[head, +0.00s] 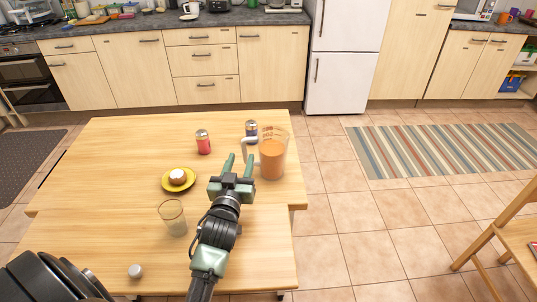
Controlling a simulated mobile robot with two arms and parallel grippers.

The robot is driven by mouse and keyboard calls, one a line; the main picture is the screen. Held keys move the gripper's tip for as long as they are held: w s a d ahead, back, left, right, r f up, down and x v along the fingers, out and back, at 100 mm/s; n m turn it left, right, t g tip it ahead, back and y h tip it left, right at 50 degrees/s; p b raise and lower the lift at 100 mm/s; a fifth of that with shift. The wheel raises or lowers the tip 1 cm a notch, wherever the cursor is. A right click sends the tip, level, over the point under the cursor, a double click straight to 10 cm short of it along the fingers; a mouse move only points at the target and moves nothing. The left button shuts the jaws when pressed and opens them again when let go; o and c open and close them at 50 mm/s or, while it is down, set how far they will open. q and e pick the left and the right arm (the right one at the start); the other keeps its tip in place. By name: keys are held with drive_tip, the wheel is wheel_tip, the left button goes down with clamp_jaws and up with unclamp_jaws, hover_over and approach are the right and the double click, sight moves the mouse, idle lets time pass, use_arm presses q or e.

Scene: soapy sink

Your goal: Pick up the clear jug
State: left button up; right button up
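The clear jug (272,156) stands upright near the right edge of the wooden table, with red markings near its rim and orange-brown contents. Its pale handle faces left. I cannot tell whether a finger touches the handle.
On the table (120,215) are a red shaker (203,143), a dark-topped shaker (251,128) behind the jug, a yellow saucer (165,184) with a small round item, a drinking glass (173,218) and a small white round object (135,271). Open floor lies right of the table.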

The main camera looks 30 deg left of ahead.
sight(244, 150)
use_arm(q)
drive_tip(key=x, duration=0.5)
drive_tip(key=shift+w+a+p, duration=0.15)
drive_tip(key=shift+w+p, duration=0.1)
drive_tip(key=shift+p, duration=0.15)
drive_tip(key=shift+s+r, duration=0.1)
clamp_jaws()
idle(0.8)
drive_tip(key=shift+r, duration=0.1)
